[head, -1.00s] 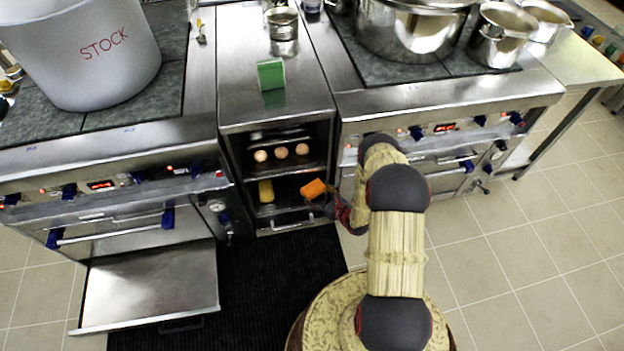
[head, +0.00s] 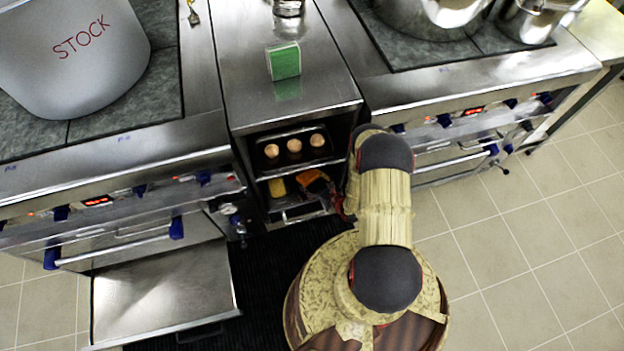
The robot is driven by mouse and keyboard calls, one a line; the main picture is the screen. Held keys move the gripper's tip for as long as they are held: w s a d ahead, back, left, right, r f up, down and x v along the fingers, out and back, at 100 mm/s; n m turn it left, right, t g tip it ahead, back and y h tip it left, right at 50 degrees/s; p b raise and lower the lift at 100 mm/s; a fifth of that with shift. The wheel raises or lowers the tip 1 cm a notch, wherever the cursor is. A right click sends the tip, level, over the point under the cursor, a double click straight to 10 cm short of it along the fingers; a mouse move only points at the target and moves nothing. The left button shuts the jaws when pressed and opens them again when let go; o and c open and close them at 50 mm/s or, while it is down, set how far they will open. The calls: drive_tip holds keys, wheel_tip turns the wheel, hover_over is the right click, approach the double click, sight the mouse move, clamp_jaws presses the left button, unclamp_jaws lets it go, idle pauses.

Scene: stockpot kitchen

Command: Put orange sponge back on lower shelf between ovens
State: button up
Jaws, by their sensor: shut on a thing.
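The orange sponge (head: 309,177) is at the mouth of the lower shelf, in the open cabinet (head: 243,121) between the two ovens. My gripper (head: 322,186) is shut on the sponge and partly hidden by my arm. A yellow sponge (head: 277,187) lies on the lower shelf (head: 262,178), just left of the orange one. I cannot tell whether the orange sponge touches the shelf surface.
A tray with three brown eggs (head: 294,145) is on the upper shelf, close above. A green and white box (head: 283,61) stands on the cabinet top. A large stock pot (head: 75,60) stands on the left stove.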

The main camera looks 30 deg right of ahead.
sight(312, 190)
drive_tip(key=shift+f+b, duration=1.65)
drive_tip(key=shift+f, duration=1.15)
drive_tip(key=shift+f, duration=0.55)
drive_tip(key=o, duration=1.1)
drive_tip(key=v, duration=1.2)
